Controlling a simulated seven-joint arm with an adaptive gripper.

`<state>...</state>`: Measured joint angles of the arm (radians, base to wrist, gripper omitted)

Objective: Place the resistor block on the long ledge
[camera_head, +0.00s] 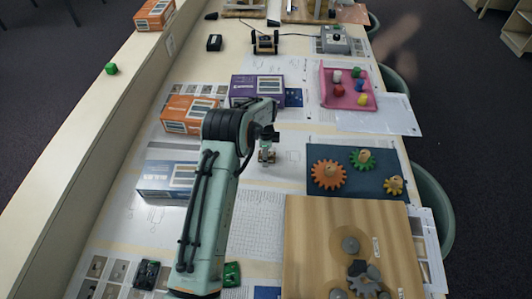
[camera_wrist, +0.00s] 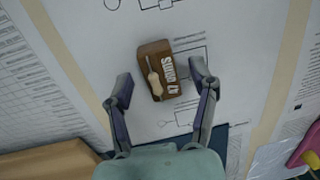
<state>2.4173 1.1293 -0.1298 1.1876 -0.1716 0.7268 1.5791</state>
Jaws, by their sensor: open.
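The resistor block (camera_wrist: 157,68) is a small brown block with a pale resistor and white lettering on top. It lies on a printed sheet on the table, and in the head view the block (camera_head: 266,157) shows near the table's middle. My gripper (camera_wrist: 160,80) is open, with one finger on each side of the block and gaps showing on both sides. I cannot tell its exact height above the table. In the head view my gripper (camera_head: 268,146) is partly hidden by my arm. The long ledge (camera_head: 62,150) is the pale raised strip along the table's left side.
Orange (camera_head: 188,113), purple (camera_head: 257,91) and blue-white (camera_head: 168,175) boxes stand around my arm. A gear mat (camera_head: 345,187) and wooden board (camera_head: 310,245) lie right. Much of the ledge is bare.

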